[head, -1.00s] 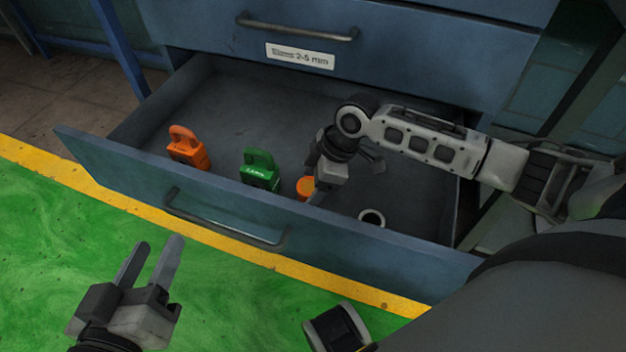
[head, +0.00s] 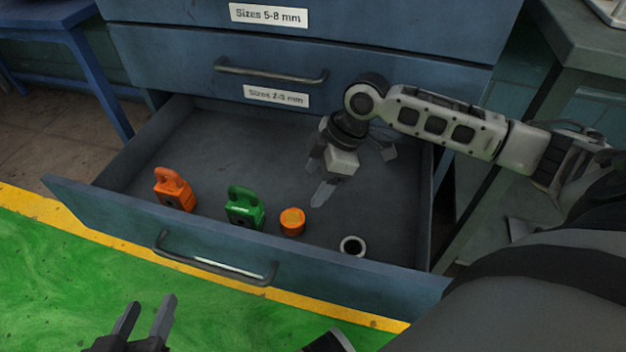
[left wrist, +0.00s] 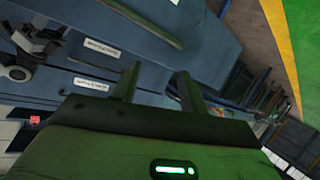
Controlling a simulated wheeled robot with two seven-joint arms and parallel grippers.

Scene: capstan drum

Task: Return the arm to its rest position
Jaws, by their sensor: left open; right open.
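My right gripper (head: 322,178) is open and empty over the open drawer (head: 215,243), with its fingers pointing down. It is above and behind an orange round piece (head: 292,221) and apart from it. My left gripper (head: 146,318) is open and empty at the lower edge of the head view, in front of the drawer above the green floor. Its two fingers also show in the left wrist view (left wrist: 157,88).
The drawer holds an orange padlock-shaped block (head: 173,190), a green one (head: 244,208) and a dark ring with a white rim (head: 352,246). Closed drawers (head: 300,60) rise behind. A bench (head: 570,45) stands at right, a blue table (head: 45,20) at left.

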